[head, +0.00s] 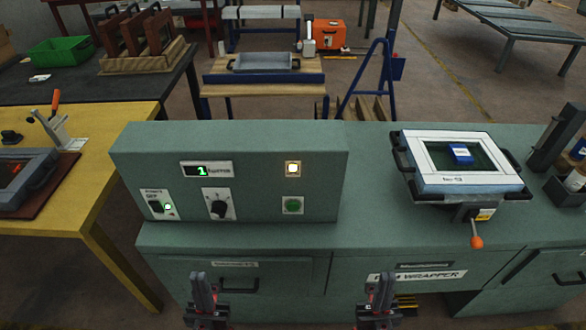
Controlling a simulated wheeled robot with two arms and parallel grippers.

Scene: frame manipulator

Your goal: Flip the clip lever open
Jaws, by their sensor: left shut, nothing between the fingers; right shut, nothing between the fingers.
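A lever with an orange knob (476,241) hangs down at the front of a white-topped frame unit (418,184) on the right of the green machine. A second lever with an orange handle (56,97) stands raised on a clamp on the yellow table at left. I cannot tell which of them is the clip lever. My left gripper (206,287) and my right gripper (383,287) are at the bottom edge, in front of the machine's drawers. Both are shut and empty, apart from both levers. The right gripper is lower and left of the hanging lever.
The green machine (370,210) has a raised control box (250,150) with a lit display, knob and buttons. Dark posts (557,135) and small bottles stand at its far right. The yellow table (110,120) holds a grey frame (25,175). The machine top between box and frame unit is clear.

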